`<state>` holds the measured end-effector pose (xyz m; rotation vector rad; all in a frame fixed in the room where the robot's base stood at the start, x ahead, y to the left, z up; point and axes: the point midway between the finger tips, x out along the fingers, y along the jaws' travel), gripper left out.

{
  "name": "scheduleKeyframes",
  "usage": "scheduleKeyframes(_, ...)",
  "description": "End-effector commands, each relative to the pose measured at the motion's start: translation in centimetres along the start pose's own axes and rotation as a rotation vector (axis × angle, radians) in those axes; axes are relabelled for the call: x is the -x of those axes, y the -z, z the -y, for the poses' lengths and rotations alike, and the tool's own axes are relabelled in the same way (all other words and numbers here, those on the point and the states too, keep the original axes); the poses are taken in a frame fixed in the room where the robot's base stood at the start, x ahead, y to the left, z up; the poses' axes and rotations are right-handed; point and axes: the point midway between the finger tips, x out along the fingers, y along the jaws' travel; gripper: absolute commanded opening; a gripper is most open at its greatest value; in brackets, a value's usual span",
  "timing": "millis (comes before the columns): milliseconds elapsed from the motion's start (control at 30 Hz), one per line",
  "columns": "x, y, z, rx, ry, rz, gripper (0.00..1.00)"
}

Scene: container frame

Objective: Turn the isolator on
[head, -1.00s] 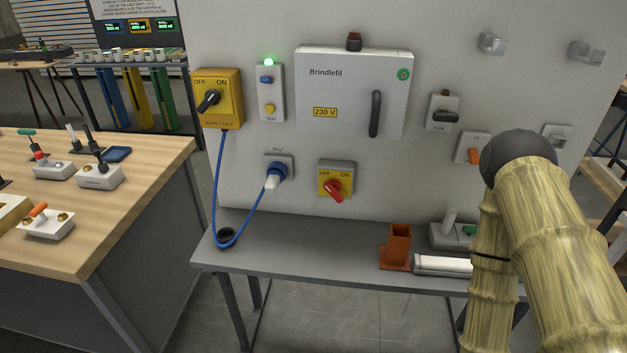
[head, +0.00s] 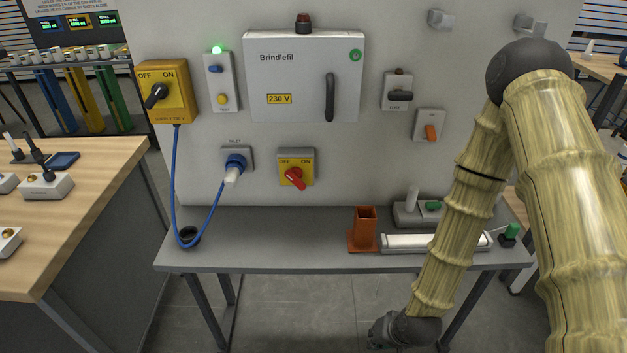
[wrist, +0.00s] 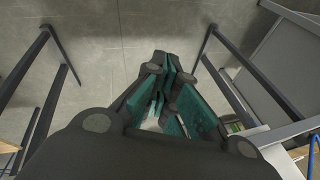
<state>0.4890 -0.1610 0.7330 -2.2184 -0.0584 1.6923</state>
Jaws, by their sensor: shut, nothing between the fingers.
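A small yellow switch box (head: 310,181) with OFF and ON marks is fixed low on the grey panel. Its red handle (head: 294,178) slants from upper left to lower right. A larger yellow box marked SUPPLY 230 V (head: 178,105), with a black knob (head: 155,95), is at the panel's left. The black knob slants from lower left to upper right. My gripper (wrist: 163,92) is shut and empty in the wrist view, with teal finger pads over the floor, apart from both switches. In the head view my arm hangs down at the right, the fingers not clearly visible.
A grey bench (head: 270,240) stands below the panel, carrying an orange-brown post (head: 364,230) and a white bar (head: 410,243). A blue cable (head: 173,190) loops to the inlet plug. A wooden table (head: 85,200) is at the left. Open floor lies in front.

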Motion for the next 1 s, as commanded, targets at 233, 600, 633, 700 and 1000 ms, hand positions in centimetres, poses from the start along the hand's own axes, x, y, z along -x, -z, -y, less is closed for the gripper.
scheduleKeyframes(233, 4.3, 13.0, 8.5, -0.086, 0.218, -0.176, 0.00)
scheduleKeyframes(600, 16.7, 27.9, 18.8, -0.147, 0.513, -0.375, 0.00)
scheduleKeyframes(633, 17.5, 28.5, 19.3, -0.147, 0.528, -0.384, 0.00)
scheduleKeyframes(700, 19.1, 29.8, 20.2, -0.152, 0.557, -0.403, 0.00)
scheduleKeyframes(1000, 21.3, 31.2, 21.4, -0.154, 0.595, -0.424, 0.00)
